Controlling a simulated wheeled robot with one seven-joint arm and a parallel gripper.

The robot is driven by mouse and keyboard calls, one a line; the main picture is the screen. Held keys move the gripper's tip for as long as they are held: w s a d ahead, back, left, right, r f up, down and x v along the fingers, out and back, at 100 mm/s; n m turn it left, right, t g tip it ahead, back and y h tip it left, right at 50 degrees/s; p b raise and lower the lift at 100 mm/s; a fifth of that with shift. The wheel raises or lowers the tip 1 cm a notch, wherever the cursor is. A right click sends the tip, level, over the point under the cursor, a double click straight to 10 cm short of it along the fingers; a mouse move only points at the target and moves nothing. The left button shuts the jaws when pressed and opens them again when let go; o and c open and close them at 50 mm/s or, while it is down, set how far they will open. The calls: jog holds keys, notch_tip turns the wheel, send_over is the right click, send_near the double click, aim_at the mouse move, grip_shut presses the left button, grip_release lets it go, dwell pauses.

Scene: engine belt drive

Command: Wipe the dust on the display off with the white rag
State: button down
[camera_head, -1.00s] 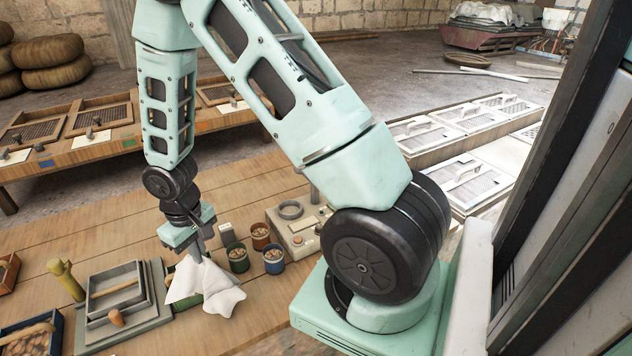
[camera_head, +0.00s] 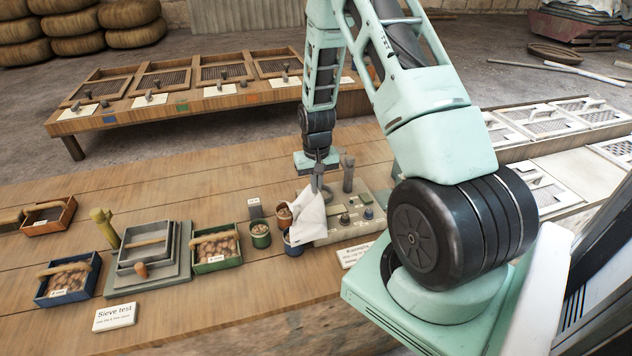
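My gripper (camera_head: 318,184) points down over the workbench and is shut on the top of the white rag (camera_head: 309,216). The rag hangs in loose folds, beside the small cups and in front of the left part of a beige instrument box (camera_head: 352,232). I cannot tell whether the rag touches the box. The box has several dark knobs and a dark upright post on top. I cannot make out the display or any dust on it; the rag and gripper hide part of the box's top.
Small cups (camera_head: 260,235) of brown lumps stand left of the rag. Farther left are a green crate (camera_head: 216,263), stacked grey sieve trays (camera_head: 145,284), a blue crate (camera_head: 66,297) and a "Sieve test" sign (camera_head: 115,315).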

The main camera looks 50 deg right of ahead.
jog(key=b, duration=0.4)
send_over(316, 214)
notch_tip(316, 214, down, 7)
jog(key=shift+r, duration=0.1)
jog(key=c, duration=0.6)
grip_release()
jog(key=shift+f+b, duration=0.8)
jog(key=shift+f, duration=0.3)
grip_shut()
